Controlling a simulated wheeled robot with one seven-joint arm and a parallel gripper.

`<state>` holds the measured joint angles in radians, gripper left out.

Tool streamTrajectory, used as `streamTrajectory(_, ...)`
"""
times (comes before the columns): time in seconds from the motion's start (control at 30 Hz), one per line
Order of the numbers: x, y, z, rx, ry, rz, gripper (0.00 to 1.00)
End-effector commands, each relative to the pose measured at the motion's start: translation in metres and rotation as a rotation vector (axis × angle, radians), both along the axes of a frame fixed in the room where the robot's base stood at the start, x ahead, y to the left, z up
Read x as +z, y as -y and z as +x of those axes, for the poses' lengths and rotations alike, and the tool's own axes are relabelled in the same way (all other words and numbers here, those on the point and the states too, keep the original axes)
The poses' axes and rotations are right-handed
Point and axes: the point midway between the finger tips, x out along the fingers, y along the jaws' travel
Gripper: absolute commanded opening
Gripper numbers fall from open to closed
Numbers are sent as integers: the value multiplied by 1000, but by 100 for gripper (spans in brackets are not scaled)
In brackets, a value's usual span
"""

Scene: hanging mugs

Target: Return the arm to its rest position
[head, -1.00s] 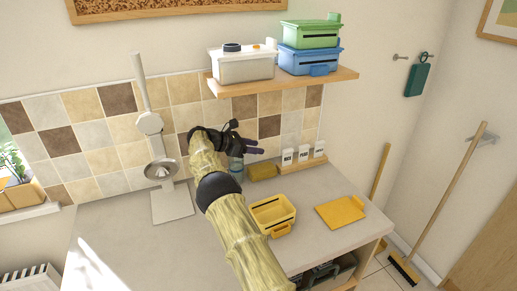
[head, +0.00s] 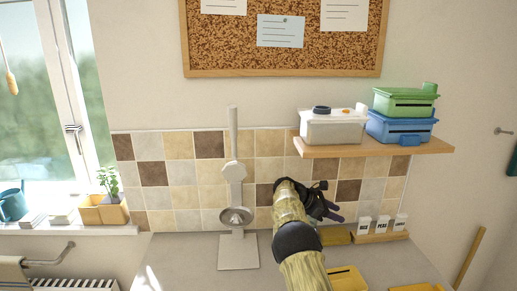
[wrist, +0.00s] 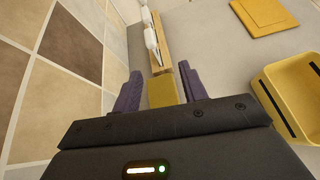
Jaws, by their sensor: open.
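My gripper (head: 332,208) is at the end of my raised arm, over the back of the counter and in front of the tiled wall. It is right of the grey stand with a round plate (head: 237,215). In the wrist view, the two purple fingers of my gripper (wrist: 160,90) are apart, with nothing held between them. A yellow block (wrist: 162,92) and the wooden rack of white jars (wrist: 160,48) show beyond the fingers. The block also shows in the head view (head: 337,236), partly hidden by my arm.
A shelf (head: 420,147) with lidded boxes juts out above right of my gripper. A yellow open bin (wrist: 290,92) and a flat yellow board (wrist: 264,15) lie on the counter.

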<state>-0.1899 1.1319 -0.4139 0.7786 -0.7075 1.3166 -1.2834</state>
Motion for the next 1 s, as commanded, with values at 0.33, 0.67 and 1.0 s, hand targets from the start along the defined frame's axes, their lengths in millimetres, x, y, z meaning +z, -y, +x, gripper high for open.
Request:
streamTrajectory(0.33, -1, 0, -66, -211, 264, 365, 43)
streamTrajectory(0.67, -1, -41, -150, -486, 500, 671, 43)
streamTrajectory(1.0, 6, -96, -256, -832, 716, 906, 43)
